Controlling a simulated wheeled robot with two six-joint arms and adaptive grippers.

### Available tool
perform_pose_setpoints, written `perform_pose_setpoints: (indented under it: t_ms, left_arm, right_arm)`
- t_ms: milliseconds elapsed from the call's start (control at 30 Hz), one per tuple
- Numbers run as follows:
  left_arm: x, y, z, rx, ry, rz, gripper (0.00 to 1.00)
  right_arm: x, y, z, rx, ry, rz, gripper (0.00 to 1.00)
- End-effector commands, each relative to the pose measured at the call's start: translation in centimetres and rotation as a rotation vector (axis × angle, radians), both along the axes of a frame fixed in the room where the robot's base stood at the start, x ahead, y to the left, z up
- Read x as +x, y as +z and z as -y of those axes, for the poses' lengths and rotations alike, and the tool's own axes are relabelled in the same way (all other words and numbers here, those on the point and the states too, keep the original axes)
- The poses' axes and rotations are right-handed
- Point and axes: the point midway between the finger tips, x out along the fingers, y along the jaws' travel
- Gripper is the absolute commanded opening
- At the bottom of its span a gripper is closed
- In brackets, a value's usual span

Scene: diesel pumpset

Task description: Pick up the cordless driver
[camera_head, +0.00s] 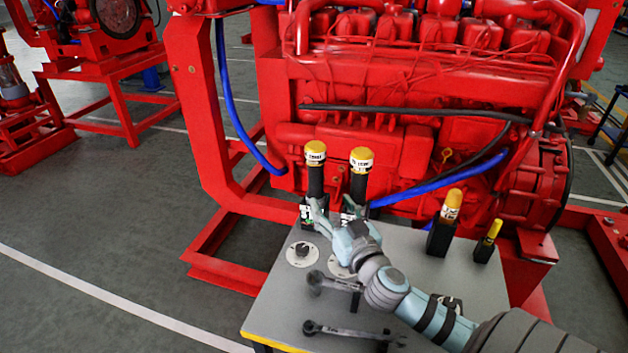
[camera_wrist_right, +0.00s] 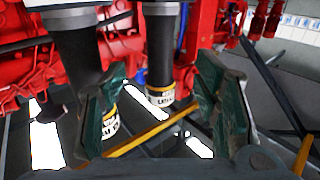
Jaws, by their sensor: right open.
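Two upright black-bodied tools with yellow labelled caps stand at the back of the small grey table: a left tool (camera_head: 315,177) and a right tool (camera_head: 360,178). I cannot tell which is the cordless driver. My right gripper (camera_head: 332,212) is open just in front of them, hiding part of their black holders. In the right wrist view, its two fingers (camera_wrist_right: 160,85) are spread apart. One black tool (camera_wrist_right: 161,50) shows between them; another tool (camera_wrist_right: 75,50) is partly hidden by the left finger. Nothing appears gripped. My left gripper is out of view.
The grey table (camera_head: 285,310) carries two wrenches, an upper one (camera_head: 335,283) and a lower one (camera_head: 345,331), and a round dial (camera_head: 301,254). A yellow-topped tool (camera_head: 446,222) and a smaller one (camera_head: 488,240) stand right. The red engine (camera_head: 400,110) rises close behind.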

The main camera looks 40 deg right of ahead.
Motion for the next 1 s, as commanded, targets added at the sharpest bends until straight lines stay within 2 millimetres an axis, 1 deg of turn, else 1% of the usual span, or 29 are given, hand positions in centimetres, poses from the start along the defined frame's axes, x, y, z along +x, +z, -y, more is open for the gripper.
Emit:
perform_pose_setpoints:
  t_ms: [33, 133, 200, 367, 533, 633, 800, 867, 1000]
  left_arm:
    - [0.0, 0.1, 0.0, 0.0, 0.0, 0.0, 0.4]
    - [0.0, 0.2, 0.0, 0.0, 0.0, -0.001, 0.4]
    - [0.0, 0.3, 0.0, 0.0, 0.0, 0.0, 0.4]
    - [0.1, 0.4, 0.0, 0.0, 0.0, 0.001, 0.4]
    - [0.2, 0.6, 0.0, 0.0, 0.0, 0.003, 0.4]
    - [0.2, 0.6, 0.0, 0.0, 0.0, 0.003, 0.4]
    - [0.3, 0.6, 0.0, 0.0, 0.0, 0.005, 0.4]
    - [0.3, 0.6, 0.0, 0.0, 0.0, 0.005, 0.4]
    - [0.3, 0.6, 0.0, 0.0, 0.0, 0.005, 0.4]
  right_arm:
    - [1.3, 0.1, 0.4, 0.003, -0.004, 0.003, 0.56]
    - [3.7, 0.1, 1.1, 0.002, -0.003, 0.003, 0.56]
    - [4.8, 0.1, 1.5, 0.001, -0.003, 0.001, 0.56]
    - [6.4, 0.1, 2.0, 0.001, -0.004, 0.0, 0.56]
    - [9.5, 0.1, 3.1, 0.003, -0.006, 0.001, 0.56]
    - [10.3, 0.1, 3.3, 0.001, -0.004, 0.0, 0.56]
    - [10.4, 0.0, 3.3, -0.001, -0.004, -0.001, 0.56]
    - [10.4, 0.0, 3.3, -0.001, -0.004, -0.001, 0.48]
    - [10.3, 0.0, 3.3, -0.001, -0.004, -0.001, 0.26]
